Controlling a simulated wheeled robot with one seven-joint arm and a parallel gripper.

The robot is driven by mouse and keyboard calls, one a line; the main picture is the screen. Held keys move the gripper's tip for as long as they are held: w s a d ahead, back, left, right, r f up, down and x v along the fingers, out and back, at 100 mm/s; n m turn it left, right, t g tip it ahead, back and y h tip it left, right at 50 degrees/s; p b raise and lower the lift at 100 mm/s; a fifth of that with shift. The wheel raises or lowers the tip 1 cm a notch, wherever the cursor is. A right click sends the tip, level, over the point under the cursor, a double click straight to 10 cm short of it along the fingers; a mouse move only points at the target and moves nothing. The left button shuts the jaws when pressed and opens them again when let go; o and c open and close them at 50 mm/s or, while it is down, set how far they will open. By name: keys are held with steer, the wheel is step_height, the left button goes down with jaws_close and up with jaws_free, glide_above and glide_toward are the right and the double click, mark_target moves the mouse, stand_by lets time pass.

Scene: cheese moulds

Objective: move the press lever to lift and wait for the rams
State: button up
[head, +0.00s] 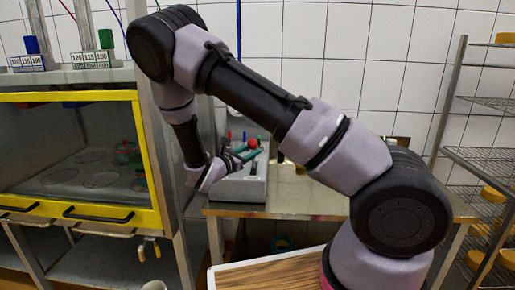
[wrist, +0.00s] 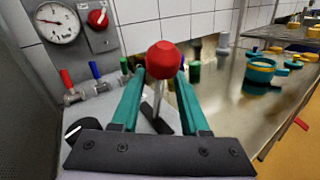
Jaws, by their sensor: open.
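The press lever has a red ball knob (wrist: 164,60) on a thin metal shaft, standing on a grey control box (head: 243,185). In the wrist view the knob is between the teal fingers of my gripper (wrist: 160,76), near their tips, with gaps beside the shaft. My gripper is open around the lever. In the head view the red knob (head: 253,143) shows beside my gripper (head: 241,153). The press cabinet (head: 150,155) with a yellow frame stands at the left, with round pale moulds inside. The rams cannot be made out clearly.
A dial gauge (wrist: 57,22) and a red rotary switch (wrist: 98,18) are on the panel behind the lever. Red (wrist: 67,78) and blue (wrist: 95,70) taps stand close at the left. A steel table (head: 300,195) extends right, with a teal-and-yellow pot (wrist: 260,72). A wire rack (head: 490,155) stands far right.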

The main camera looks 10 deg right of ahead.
steer(key=shift+x, duration=2.1)
jaws_close()
steer(key=shift+r, duration=0.1)
